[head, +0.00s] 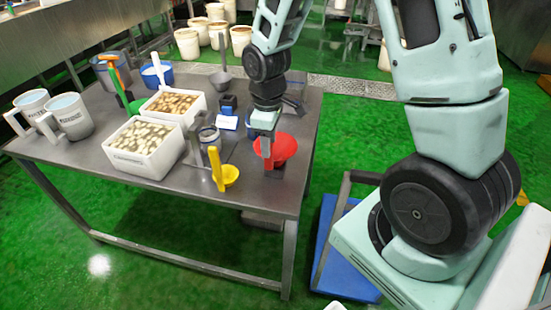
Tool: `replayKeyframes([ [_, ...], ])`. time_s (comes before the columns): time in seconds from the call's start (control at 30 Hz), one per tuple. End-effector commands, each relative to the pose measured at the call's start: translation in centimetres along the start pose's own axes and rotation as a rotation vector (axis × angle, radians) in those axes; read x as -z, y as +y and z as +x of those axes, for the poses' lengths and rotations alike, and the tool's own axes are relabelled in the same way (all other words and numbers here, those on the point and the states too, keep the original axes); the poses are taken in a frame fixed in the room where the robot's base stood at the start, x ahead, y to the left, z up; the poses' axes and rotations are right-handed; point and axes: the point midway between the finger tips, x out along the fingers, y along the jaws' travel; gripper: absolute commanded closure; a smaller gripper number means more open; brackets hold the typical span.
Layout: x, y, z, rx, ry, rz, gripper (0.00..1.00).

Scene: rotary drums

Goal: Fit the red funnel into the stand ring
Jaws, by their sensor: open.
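The red funnel (285,149) is near the right side of the steel table, its wide mouth up. My gripper (267,150) is pointed down at the funnel's left side and is open; a grey finger shows in front of the red rim. I cannot tell whether it touches the funnel. A grey stand (196,146) with a ring-like top (209,134) is left of the funnel; this looks like the stand ring, but its details are small. The funnel's underside and spout are hidden, so I cannot tell what is beneath it.
White tubs (146,165) of pale pieces, white jugs (72,124) and a blue bucket (157,81) fill the left. A small white card (228,123) and blue box (228,106) are behind. The front-left table surface (80,155) is clear.

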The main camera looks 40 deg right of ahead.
Motion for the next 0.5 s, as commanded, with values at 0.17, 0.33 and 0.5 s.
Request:
replayKeyframes([
  [0.17, 0.1, 0.2, 2.3, 0.003, -0.003, -0.001, 0.58],
  [0.33, 0.1, 0.3, 3.5, 0.001, -0.001, -0.001, 0.58],
  [0.5, 0.1, 0.3, 3.6, 0.000, 0.000, -0.001, 0.58],
])
